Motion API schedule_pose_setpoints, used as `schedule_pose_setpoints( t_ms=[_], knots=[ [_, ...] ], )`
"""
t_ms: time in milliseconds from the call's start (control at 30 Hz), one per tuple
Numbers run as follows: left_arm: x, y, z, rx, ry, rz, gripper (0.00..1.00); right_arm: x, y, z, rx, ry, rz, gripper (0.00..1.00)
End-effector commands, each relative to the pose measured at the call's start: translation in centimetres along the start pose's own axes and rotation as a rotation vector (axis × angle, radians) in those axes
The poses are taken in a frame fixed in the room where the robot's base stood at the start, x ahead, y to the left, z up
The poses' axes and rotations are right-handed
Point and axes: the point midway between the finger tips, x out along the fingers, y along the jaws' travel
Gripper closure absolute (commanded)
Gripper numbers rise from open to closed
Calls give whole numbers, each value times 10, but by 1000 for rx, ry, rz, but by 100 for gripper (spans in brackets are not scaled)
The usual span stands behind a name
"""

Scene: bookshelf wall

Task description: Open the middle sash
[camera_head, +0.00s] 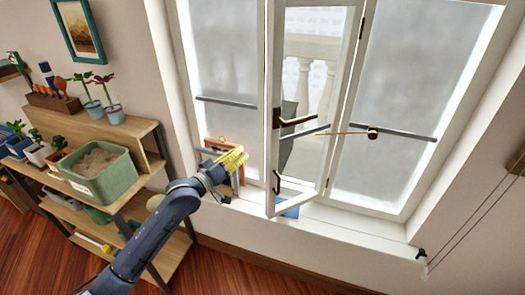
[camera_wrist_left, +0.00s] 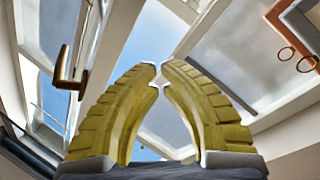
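The middle sash (camera_head: 269,150) is a white-framed glass pane. It stands swung inward from the window, with its free edge toward the room. A brown lever handle (camera_head: 297,120) sits on it, and a dark lower handle (camera_head: 278,184) is near its bottom; a brown handle (camera_wrist_left: 72,70) also shows at the left of the left wrist view. My left gripper (camera_head: 242,155), with yellow ribbed fingers, is just left of the sash and apart from it. In the left wrist view its fingertips (camera_wrist_left: 161,76) come together with nothing between them. My right gripper is not in view.
Frosted side panes (camera_head: 222,60) flank the sash. A small framed item (camera_head: 236,174) stands on the white sill (camera_head: 330,226) behind my gripper. A wooden shelf (camera_head: 150,200) with a green planter (camera_head: 105,180) and pots is at left. A cord hangs at right.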

Motion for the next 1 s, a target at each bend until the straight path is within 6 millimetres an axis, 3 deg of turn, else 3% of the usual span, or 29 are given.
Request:
schedule_pose_setpoints(
  t_ms=[100,200,400,667,1000],
  knots=[
    [-2,-16,-8,-306,-41,-2,100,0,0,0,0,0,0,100],
    [-4,-21,-1,-544,-69,-4,100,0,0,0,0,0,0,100],
    [-4,-18,4,-833,-90,0,100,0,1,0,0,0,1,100],
    [4,-17,4,-910,-91,-1,100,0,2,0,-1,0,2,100],
    [56,-15,8,-907,-91,-2,100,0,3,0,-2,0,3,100]
  ],
)
